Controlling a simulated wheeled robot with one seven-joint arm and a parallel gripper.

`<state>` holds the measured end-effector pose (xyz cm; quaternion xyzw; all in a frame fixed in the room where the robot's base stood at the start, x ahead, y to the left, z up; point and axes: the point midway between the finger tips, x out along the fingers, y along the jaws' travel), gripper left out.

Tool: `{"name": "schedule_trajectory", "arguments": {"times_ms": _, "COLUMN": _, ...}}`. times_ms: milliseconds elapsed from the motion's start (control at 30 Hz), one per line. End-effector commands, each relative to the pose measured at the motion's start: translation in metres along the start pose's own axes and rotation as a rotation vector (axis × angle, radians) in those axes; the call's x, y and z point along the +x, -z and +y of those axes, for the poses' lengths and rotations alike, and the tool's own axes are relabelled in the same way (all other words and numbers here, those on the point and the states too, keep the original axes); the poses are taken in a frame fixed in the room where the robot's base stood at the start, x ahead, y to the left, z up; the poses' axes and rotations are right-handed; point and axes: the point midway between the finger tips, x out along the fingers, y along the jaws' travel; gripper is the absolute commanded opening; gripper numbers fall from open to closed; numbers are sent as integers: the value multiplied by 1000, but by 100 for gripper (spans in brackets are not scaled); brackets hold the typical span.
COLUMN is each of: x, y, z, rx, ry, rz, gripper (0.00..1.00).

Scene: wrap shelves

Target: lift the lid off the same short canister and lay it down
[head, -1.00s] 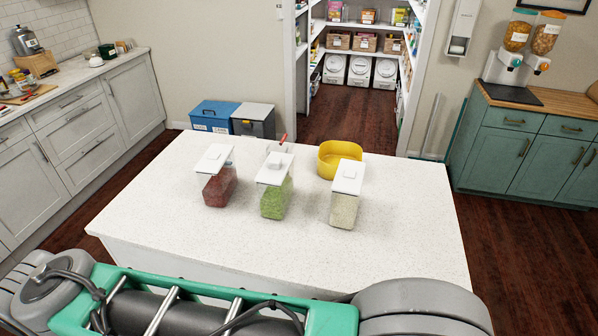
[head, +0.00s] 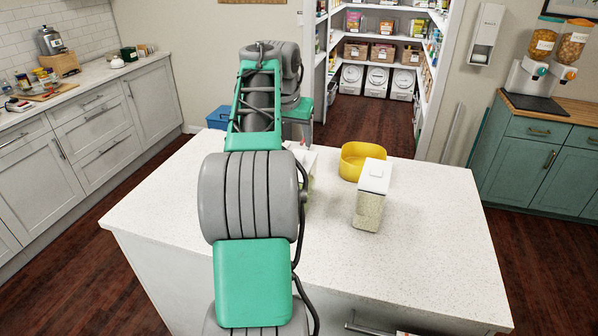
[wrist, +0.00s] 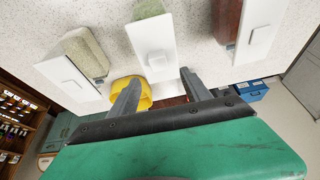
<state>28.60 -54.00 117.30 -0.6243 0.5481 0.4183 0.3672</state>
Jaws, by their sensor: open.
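Three clear canisters with flat white lids stand on the white counter. The cream-filled canister (head: 369,208) is in full view in the head view, with its lid (head: 375,176) on. In the wrist view, the green-filled canister (wrist: 149,9) is in the middle with its lid (wrist: 150,40) on, and the red-filled canister (wrist: 226,20) is at right, also lidded. In the head view my arm hides the red one and most of the green one. My gripper (wrist: 160,79) is open and empty, its fingers pointing toward the green canister's lid. I cannot tell which canister is meant.
A yellow bin (head: 361,160) stands behind the cream canister. The counter (head: 430,265) is clear at the right and front. A blue box (head: 217,117) is on the floor beyond the counter, and pantry shelves lie farther back.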

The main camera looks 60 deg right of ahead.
Motion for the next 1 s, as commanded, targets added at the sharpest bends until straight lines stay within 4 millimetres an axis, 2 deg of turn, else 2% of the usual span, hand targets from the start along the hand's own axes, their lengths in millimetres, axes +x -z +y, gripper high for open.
{"name": "schedule_trajectory", "arguments": {"times_ms": 400, "x": 64, "y": -6, "z": 4, "rx": 1, "ry": -1, "rz": -1, "gripper": 56}}
{"name": "schedule_trajectory", "arguments": {"times_ms": 467, "x": 70, "y": -6, "z": 4, "rx": 0, "ry": 0, "rz": 0, "gripper": 56}}
{"name": "schedule_trajectory", "arguments": {"times_ms": 700, "x": 73, "y": -6, "z": 3, "rx": -1, "ry": 1, "rz": 2, "gripper": 56}}
{"name": "schedule_trajectory", "arguments": {"times_ms": 1000, "x": 72, "y": -6, "z": 3, "rx": -1, "ry": 1, "rz": 2, "gripper": 31}}
